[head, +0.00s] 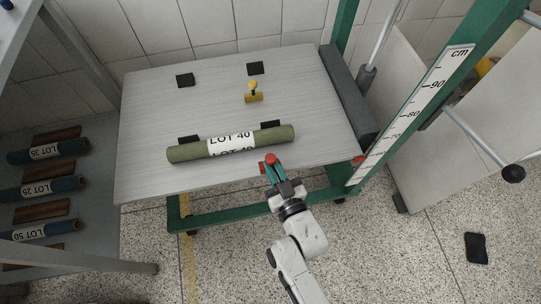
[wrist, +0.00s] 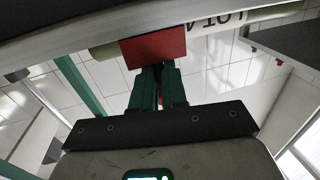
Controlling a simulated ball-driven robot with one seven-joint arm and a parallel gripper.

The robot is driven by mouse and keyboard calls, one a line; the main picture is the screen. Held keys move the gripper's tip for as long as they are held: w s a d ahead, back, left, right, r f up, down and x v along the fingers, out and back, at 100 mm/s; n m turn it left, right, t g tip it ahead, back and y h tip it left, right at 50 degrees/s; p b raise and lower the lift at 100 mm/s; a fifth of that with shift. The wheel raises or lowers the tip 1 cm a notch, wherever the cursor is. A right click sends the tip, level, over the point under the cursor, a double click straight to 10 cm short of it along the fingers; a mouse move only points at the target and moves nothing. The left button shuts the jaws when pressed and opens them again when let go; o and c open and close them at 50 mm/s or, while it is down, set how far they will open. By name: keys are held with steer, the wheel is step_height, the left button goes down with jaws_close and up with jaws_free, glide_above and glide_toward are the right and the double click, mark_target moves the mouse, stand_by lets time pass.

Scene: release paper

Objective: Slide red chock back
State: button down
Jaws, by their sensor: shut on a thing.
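The red chock (head: 271,159) is at the front edge of the table, just in front of an olive roll (head: 188,153) labelled LOT 40. Its round red knob shows on top in the head view. My gripper (head: 271,170) is at the red chock, with its fingers together on it. In the wrist view the red chock (wrist: 155,48) is a red block right beyond the fingertips (wrist: 158,72). The fingers hide their exact contact. A yellow chock (head: 254,97) with a round knob stands behind the roll, apart from it.
The grey table (head: 150,115) has several black pads, two of them beside the roll. A dark grey bar (head: 347,95) lies along its right side. A green post with a cm scale (head: 432,85) rises at the right. A shelf at the left holds blue labelled rolls (head: 50,150).

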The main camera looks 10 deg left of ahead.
steer(key=shift+r, duration=0.3)
steer(key=c, duration=1.4)
jaws_free()
steer(key=shift+s, duration=0.2)
steer(key=shift+o, duration=1.3)
steer(key=shift+f, duration=0.1)
steer(key=shift+d, duration=0.1)
steer(key=v, duration=1)
steer(key=shift+s+d, duration=0.2)
steer(key=shift+s, duration=0.1)
